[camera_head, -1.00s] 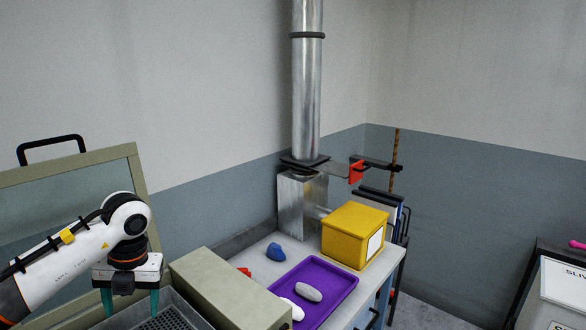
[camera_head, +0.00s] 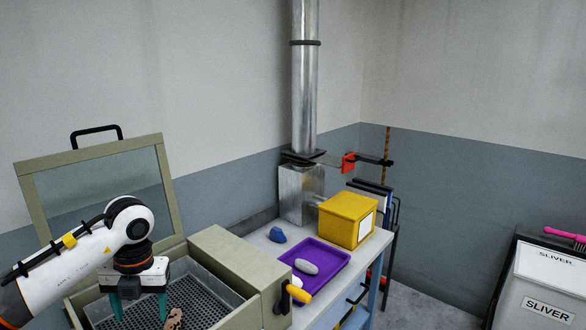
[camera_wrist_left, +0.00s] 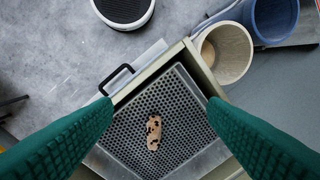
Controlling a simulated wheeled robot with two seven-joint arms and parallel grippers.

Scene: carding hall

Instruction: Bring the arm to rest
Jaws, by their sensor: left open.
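My left gripper (camera_head: 139,308) hangs from the left arm over an open box with a perforated metal tray (camera_head: 205,301). Its two green fingers are spread apart with nothing between them. In the left wrist view the fingers (camera_wrist_left: 150,127) stand wide at both sides. A tan piece with dark spots (camera_wrist_left: 154,132) lies on the perforated tray below them. In the head view this spotted piece (camera_head: 174,318) shows just right of the fingers, at the bottom edge. My right gripper is not in view.
The box's glazed lid (camera_head: 100,185) stands raised behind my arm. On the bench are a purple tray (camera_head: 335,262) with a grey piece (camera_head: 306,267), a blue lump (camera_head: 277,235) and a yellow box (camera_head: 345,222). A metal duct (camera_head: 304,90) rises behind. A sliver bin (camera_head: 545,285) stands right.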

